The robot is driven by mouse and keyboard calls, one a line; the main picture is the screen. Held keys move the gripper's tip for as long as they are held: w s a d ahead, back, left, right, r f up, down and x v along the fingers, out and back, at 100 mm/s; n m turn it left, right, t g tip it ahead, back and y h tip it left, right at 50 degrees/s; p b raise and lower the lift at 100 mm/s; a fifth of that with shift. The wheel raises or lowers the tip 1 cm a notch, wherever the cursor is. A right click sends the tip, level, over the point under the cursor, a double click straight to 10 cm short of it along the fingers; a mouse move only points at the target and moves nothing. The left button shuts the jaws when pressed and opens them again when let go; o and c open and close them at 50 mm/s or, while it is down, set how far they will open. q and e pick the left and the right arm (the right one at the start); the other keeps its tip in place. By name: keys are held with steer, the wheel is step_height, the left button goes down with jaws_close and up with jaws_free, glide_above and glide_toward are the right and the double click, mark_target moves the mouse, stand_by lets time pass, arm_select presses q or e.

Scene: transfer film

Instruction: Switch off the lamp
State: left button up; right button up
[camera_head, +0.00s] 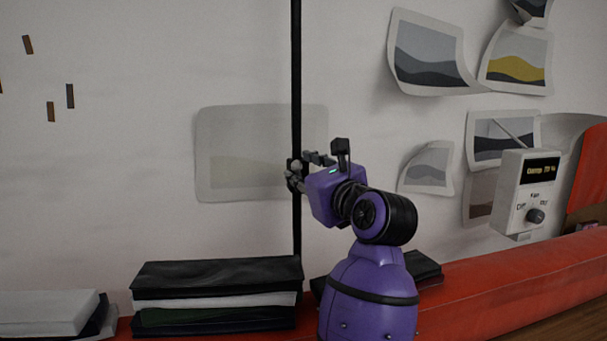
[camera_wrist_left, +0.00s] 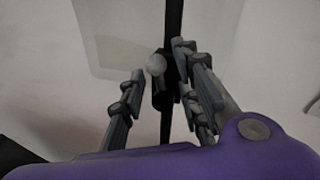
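A thin black upright pole (camera_head: 296,60) runs from the top edge of the head view down behind the book stack. It carries a small dark block with a pale round knob, which shows in the left wrist view as the block (camera_wrist_left: 163,97) and the knob (camera_wrist_left: 156,65). I cannot tell if this is the lamp's switch; no lamp head or bulb is in view. My left gripper (camera_head: 304,171) is at the pole at knob height. In the left wrist view my left gripper (camera_wrist_left: 160,62) has its fingers apart, either side of the block. Contact is unclear. My right gripper is not in view.
Stacked books (camera_head: 215,283) lie on the red ledge (camera_head: 470,297) below the gripper. A white control box (camera_head: 524,195) with a display and dial stands at the right. Curled prints (camera_head: 430,55) hang on the wall; a pale sheet (camera_head: 240,150) is behind the pole.

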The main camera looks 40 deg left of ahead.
arm_select(q)
jaws_close()
steer(key=n, duration=0.3)
steer(key=shift+s+a+f+h, duration=0.1)
steer(key=shift+s+a+h, duration=0.2)
steer(key=shift+s, duration=0.05)
jaws_free()
steer(key=v, duration=1.2)
steer(key=shift+d, duration=0.1)
